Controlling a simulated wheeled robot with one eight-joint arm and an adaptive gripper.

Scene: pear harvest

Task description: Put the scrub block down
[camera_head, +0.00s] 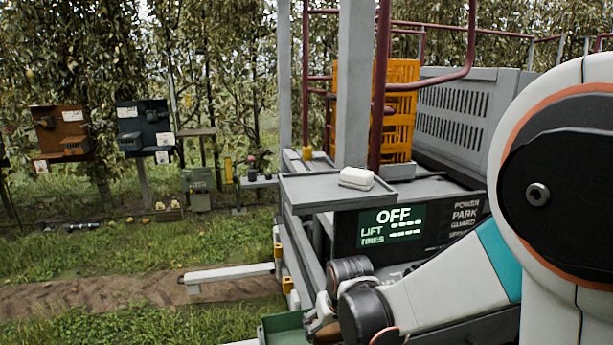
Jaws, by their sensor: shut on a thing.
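My gripper (318,318) is low in the picture, at the bottom centre, partly hidden by my own wrist. It is shut on a small brown thing, the scrub block (321,332), of which only a part shows. The block is beside the right part of a green bin (275,324) at the bottom edge of the picture. I cannot tell whether the block touches the bin. The bin is cut off by the picture's edge.
A grey tray shelf (310,193) holds a white rounded block (356,178). Below it is a panel reading OFF (393,220). An orange crate (402,90) stands behind. A grey beam (230,275) juts left. Boxes on posts (145,125) stand far left; grass between is open.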

